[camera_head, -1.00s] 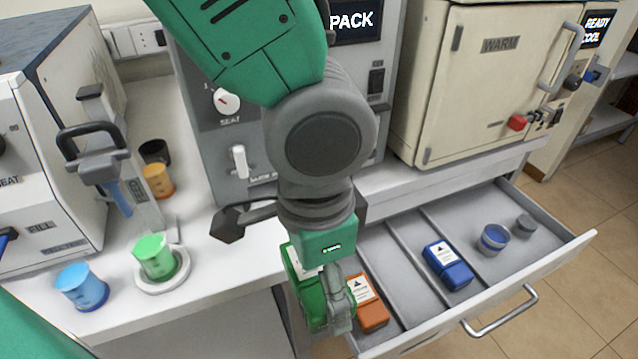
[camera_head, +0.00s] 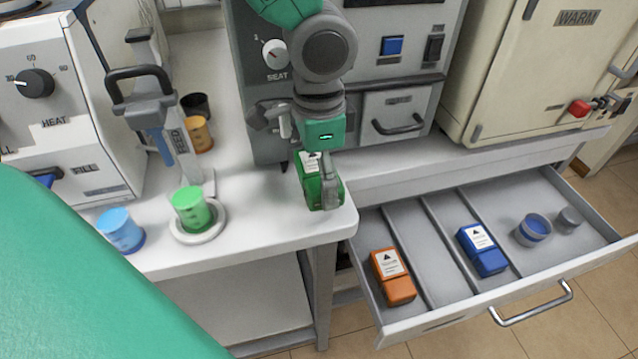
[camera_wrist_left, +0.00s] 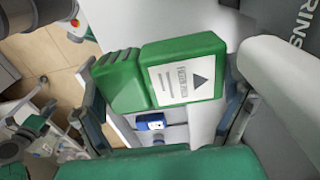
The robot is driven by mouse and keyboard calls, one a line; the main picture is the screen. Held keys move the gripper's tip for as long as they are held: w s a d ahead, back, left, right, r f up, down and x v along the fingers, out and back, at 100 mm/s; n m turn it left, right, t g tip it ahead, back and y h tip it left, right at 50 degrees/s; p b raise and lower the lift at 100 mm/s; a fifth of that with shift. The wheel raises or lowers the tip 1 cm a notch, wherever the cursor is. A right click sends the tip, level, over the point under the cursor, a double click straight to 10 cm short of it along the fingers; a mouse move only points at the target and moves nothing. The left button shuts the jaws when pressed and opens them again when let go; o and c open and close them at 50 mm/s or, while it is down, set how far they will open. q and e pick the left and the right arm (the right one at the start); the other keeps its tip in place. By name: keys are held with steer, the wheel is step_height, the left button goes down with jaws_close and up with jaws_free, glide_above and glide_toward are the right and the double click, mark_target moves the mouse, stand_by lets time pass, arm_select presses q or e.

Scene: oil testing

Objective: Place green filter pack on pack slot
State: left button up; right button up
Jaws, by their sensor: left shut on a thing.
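The green filter pack (camera_head: 312,186), with a white label, is held in my left gripper (camera_head: 322,180) above the right end of the white counter, in front of the grey machine (camera_head: 270,130). In the left wrist view the green pack (camera_wrist_left: 165,72) lies between the two fingers, its label with a black triangle facing the camera. I cannot tell which part of the grey machine is the pack slot; a panel with a dark handle (camera_head: 398,124) is on its front. My right gripper is not in view.
An open drawer (camera_head: 425,250) at the right holds an orange pack (camera_head: 392,276), a blue pack (camera_head: 482,250) and small round containers. A green cup (camera_head: 191,208) on a round base and a blue cup (camera_head: 120,230) stand on the counter. A cream cabinet (camera_head: 535,70) is at the right.

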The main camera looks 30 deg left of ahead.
mark_target(319, 185)
arm_select(q)
step_height(319, 185, down, 3)
steer(key=shift+s+r+b, duration=0.1)
steer(key=shift+b, duration=0.2)
steer(key=shift+w+d+f, duration=0.1)
steer(key=shift+w+f, duration=0.1)
steer(key=shift+f, duration=0.05)
steer(key=shift+d+r, duration=0.1)
steer(key=shift+d, duration=0.1)
steer(key=o, duration=1)
steer(key=shift+a, duration=0.25)
step_height(319, 185, up, 12)
steer(key=p, duration=0.2)
steer(key=shift+p, duration=0.35)
